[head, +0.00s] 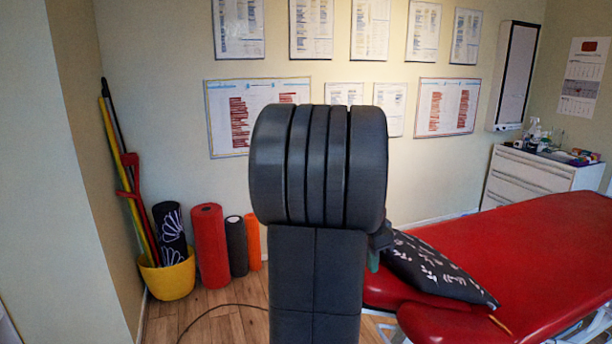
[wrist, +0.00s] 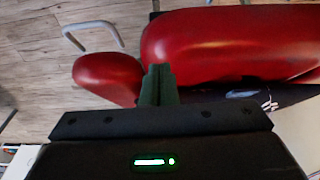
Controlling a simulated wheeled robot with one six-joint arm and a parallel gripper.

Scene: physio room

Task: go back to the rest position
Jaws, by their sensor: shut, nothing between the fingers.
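My gripper (wrist: 158,84) shows in the wrist view as two dark green fingers closed together, with nothing between them. In that view its fingertips appear in front of the gap between the red treatment table's (wrist: 225,45) main pad and its smaller red pad (wrist: 106,77). I cannot tell the exact distance to the pads. In the head view my raised dark arm fills the middle and hides most of the gripper. A small green part shows at the arm's right edge, by the near left end of the red table (head: 540,245).
A dark patterned pillow (head: 435,268) lies on the table, close to my arm. Foam rollers, one red (head: 210,245), and a yellow bucket (head: 168,278) with poles stand at the left wall. A white cabinet (head: 530,175) with bottles stands at the back right. Some wooden floor is clear.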

